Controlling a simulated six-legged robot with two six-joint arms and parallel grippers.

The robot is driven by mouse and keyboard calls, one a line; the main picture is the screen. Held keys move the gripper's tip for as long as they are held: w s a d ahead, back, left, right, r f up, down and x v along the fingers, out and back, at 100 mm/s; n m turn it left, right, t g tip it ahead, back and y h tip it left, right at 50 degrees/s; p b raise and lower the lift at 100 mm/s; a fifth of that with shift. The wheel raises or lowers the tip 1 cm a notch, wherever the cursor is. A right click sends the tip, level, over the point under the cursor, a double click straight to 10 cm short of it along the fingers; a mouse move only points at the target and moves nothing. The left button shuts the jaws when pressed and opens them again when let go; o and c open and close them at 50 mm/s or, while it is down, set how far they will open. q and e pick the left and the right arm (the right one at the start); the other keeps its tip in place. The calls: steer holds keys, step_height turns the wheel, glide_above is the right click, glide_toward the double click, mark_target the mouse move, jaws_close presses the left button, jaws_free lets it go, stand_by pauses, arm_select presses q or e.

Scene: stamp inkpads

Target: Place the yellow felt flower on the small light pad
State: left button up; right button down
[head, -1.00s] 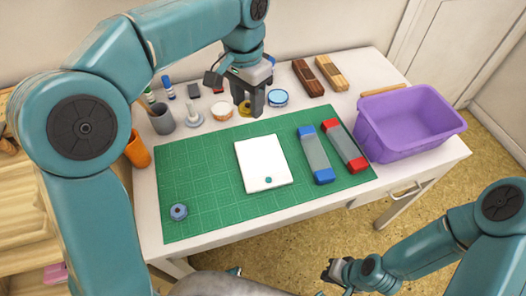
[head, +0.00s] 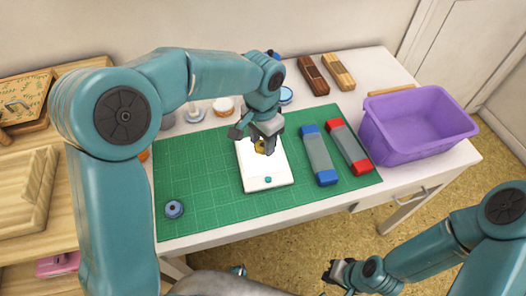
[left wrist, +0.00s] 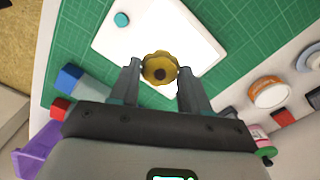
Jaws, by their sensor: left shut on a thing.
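In the head view the left gripper (head: 264,146) is over the upper part of the white pad (head: 262,173), and the flower (head: 259,145) is partly hidden by the fingers. I cannot tell whether the flower touches the pad. A small teal dot (head: 268,180) is on the pad near its front edge. My right gripper (head: 335,274) is off the table's front; its jaws are too small to read.
The pad lies on a green cutting mat (head: 205,190). A blue-ended bar (head: 318,155) and a red-ended bar (head: 349,147) lie to its right, then a purple bin (head: 418,125). A blue round piece (head: 174,209) is at the mat's front left. The mat's left side is mostly clear.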

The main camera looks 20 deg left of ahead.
mark_target(263, 146)
arm_select(q)
step_height(263, 146, down, 5)
steer(key=shift+w+r, duration=0.1)
steer(key=shift+r, duration=0.1)
steer(key=shift+b, duration=0.3)
steer(key=shift+f, duration=0.25)
steer(key=o, duration=1)
steer(key=shift+r, duration=0.1)
